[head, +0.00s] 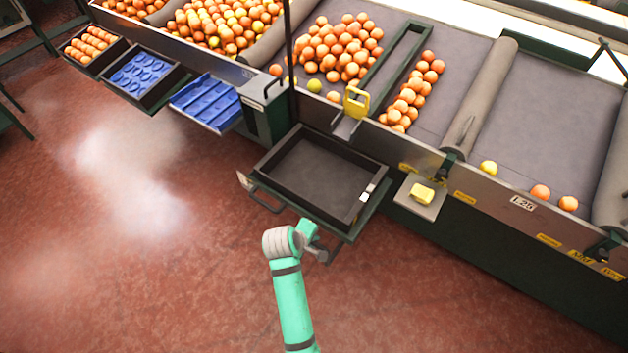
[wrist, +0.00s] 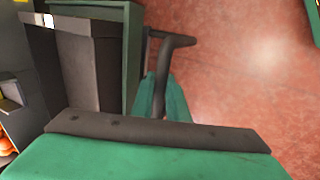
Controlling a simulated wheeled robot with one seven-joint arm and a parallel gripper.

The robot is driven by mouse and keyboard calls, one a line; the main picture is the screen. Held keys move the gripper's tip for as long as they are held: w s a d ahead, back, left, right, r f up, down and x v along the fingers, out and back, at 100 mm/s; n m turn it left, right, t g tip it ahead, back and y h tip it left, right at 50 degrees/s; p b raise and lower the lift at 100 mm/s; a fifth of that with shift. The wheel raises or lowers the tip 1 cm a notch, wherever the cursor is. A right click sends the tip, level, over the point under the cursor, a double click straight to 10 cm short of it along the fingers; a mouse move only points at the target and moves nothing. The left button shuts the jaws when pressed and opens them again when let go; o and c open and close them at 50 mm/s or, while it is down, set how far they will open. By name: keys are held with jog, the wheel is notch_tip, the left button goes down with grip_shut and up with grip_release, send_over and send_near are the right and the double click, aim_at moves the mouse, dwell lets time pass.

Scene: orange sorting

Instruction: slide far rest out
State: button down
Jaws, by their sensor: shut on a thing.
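A green pull-out rest (head: 372,208) juts from the front of the sorting line and bears an empty black crate (head: 262,163). A dark bar handle (head: 266,203) shows at the rest's left front. My gripper (head: 322,250) is at the rest's near right corner, by another dark handle. In the wrist view my green fingers (wrist: 162,98) are shut on that dark handle (wrist: 178,42), beside the green rest (wrist: 132,50) and the dark crate wall (wrist: 88,65). My wrist hides part of the grip in the head view. I cannot tell which rest is the far one.
Blue trays (head: 207,103) and a crate of oranges (head: 90,44) stand farther left along the line. A small plate with a yellow block (head: 422,194) juts out to the right. The red floor (head: 150,260) in front is clear.

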jog(key=s+a, duration=0.5)
jog(key=s, duration=0.2)
jog(key=shift+s+a, duration=0.25)
jog(key=shift+a, duration=0.05)
jog(key=c, duration=1.4)
grip_release()
jog(key=shift+o, duration=0.2)
notch_tip(320, 180, up, 7)
dwell(0.6)
dwell(0.4)
